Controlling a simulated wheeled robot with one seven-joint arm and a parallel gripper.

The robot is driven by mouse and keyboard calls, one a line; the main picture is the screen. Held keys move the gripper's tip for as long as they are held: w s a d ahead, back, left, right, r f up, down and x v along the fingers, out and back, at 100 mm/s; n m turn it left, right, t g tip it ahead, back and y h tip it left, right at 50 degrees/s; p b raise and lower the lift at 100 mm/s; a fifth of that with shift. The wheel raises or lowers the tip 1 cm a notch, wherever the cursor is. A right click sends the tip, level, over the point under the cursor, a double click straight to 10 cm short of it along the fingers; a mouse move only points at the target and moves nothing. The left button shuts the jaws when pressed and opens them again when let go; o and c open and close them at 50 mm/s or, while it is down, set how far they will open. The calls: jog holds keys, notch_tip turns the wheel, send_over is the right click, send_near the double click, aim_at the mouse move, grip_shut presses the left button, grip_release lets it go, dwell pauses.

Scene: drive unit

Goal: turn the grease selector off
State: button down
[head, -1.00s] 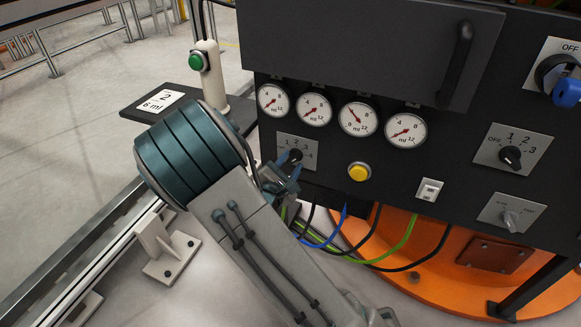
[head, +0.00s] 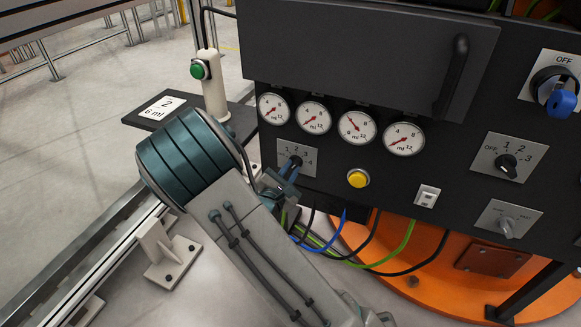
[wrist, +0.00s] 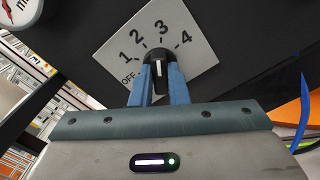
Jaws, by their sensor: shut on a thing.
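A black selector knob (wrist: 157,68) sits on a light plate (wrist: 192,60) marked OFF, 1, 2, 3 and 4. Its white line points roughly toward the 3 in the wrist view. My gripper (wrist: 159,78) is shut on this knob, with one blue finger on each side. In the head view my gripper (head: 289,168) reaches the same plate (head: 309,171) below the left gauges, and partly covers it. No "grease" label is readable. A second selector (head: 506,161), marked OFF, 1, 2, 3, is on the right side of the panel, clear of my gripper.
Several gauges (head: 357,127) stand above the gripped knob. A yellow button (head: 358,178), a white switch (head: 427,197), a small grey knob (head: 506,228) and a blue-handled switch (head: 560,103) share the panel. Cables (head: 345,217) hang below. A post with a green button (head: 200,69) stands left.

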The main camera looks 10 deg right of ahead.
jog(key=n+p, duration=0.1)
jog(key=p, duration=0.1)
jog(key=n+p, duration=0.4)
jog(key=p, duration=0.1)
jog(key=shift+r, duration=0.3)
jog(key=n+p, duration=0.6)
jog(key=p, duration=0.1)
jog(key=shift+a+f+n+p, duration=0.1)
jog(key=shift+n+p, duration=0.2)
jog(key=n+p, duration=0.4)
jog(key=n, duration=0.1)
jog(key=shift+f+p, duration=0.15)
jog(key=shift+p, duration=0.25)
jog(key=n+p, duration=0.1)
jog(key=n, duration=0.2)
jog(key=n+p, duration=0.2)
jog(key=shift+f+n, duration=0.2)
jog(key=shift+n, duration=0.2)
jog(key=c, duration=1.4)
grip_release()
